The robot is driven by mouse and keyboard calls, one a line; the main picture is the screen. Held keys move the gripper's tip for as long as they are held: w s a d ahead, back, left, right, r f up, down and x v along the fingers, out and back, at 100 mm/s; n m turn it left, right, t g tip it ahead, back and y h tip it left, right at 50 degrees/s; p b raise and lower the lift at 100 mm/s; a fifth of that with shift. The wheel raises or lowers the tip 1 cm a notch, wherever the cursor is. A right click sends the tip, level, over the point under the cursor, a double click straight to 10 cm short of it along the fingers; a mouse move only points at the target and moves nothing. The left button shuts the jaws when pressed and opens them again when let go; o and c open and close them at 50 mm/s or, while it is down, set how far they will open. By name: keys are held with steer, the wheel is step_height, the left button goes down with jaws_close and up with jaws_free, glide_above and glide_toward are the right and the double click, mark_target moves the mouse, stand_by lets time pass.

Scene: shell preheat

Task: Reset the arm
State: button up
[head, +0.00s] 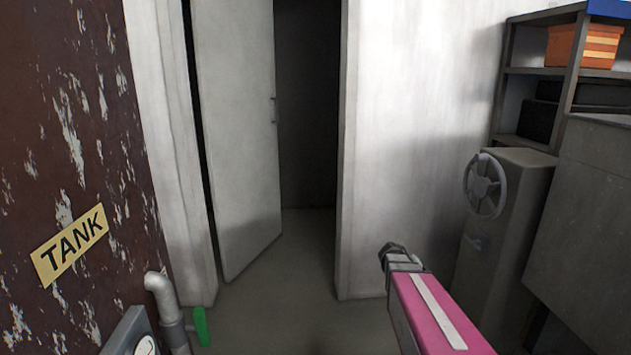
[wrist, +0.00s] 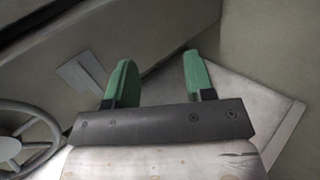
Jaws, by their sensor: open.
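My gripper (wrist: 157,85) shows in the wrist view with its two green fingers spread apart and nothing between them. It is open. A dark bar joins the fingers at their base. In the head view a pink and grey link of my arm reaches in from the lower right, and the gripper's fingers cannot be made out there.
A door (head: 238,130) stands ajar onto a dark opening. A rusty tank with a TANK label (head: 70,246) is at left, beside a pipe (head: 165,300). A grey cabinet with a handwheel (head: 486,186) and a shelf with an orange box (head: 583,46) are at right. The handwheel (wrist: 20,145) also shows in the wrist view.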

steer(key=s+a+y, duration=0.5)
steer(key=s+a, duration=0.1)
steer(key=a, duration=0.4)
steer(key=s+a+f+y, duration=0.1)
steer(key=s+a+y, duration=0.4)
steer(key=a, duration=0.5)
steer(key=shift+s+a, duration=0.4)
steer(key=shift+s, duration=0.45)
